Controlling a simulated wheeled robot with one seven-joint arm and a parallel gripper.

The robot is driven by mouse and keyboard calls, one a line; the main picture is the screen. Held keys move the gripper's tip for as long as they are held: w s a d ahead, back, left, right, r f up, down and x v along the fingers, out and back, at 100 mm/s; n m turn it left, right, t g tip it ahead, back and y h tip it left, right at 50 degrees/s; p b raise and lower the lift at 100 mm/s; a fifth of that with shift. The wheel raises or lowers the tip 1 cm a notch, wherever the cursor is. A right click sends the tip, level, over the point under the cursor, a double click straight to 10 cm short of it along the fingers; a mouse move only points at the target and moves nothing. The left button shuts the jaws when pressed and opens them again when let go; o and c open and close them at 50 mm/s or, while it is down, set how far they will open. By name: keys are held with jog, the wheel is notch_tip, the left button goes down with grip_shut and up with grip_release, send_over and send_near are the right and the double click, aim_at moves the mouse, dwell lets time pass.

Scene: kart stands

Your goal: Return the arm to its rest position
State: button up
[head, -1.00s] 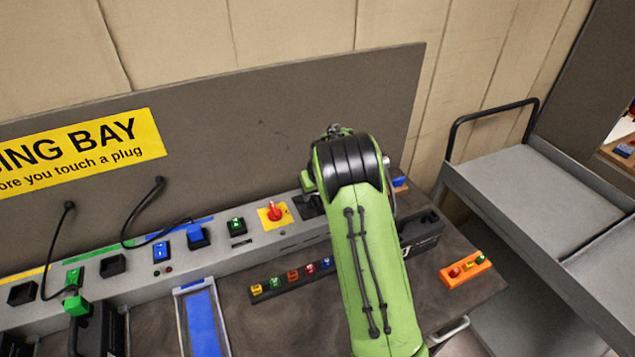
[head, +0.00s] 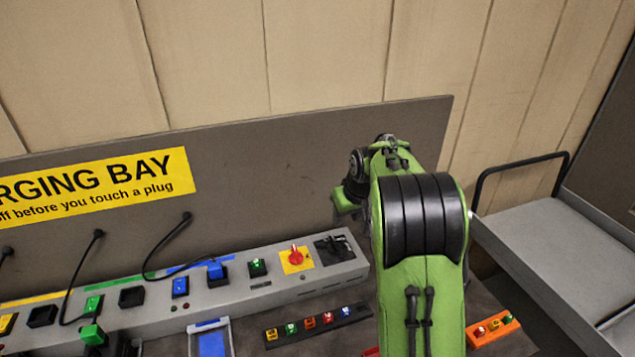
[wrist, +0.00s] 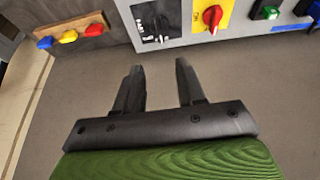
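My green arm (head: 425,270) rises in front of the bench on the right side of the head view, with its black-banded joint high. Its far end, a green and black part (head: 353,190), shows beside the grey backboard; the fingers cannot be made out there. In the wrist view my gripper (wrist: 160,68) has its two black fingers apart with nothing between them. Beyond the fingers are the bench surface and a grey console with a red rotary switch on a yellow plate (wrist: 222,10).
The console (head: 215,300) carries sockets, plugs and the red switch (head: 296,256). A strip of small coloured pieces (head: 318,321) and an orange block (head: 494,329) lie on the bench. A grey cart (head: 540,240) stands at right. A yellow sign (head: 100,185) is on the backboard.

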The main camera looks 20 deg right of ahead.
jog(key=s+a+r, duration=0.4)
jog(key=s+r, duration=0.1)
jog(key=s, duration=0.2)
jog(key=s+a+r, duration=0.4)
jog(key=s, duration=0.2)
jog(key=s+a, duration=0.1)
jog(key=s, duration=0.8)
jog(key=s+a+f+t, duration=0.1)
jog(key=s+a, duration=0.1)
jog(key=s, duration=0.8)
jog(key=shift+s+a+f, duration=0.15)
jog(key=shift+a+f, duration=0.1)
jog(key=shift+f, duration=0.05)
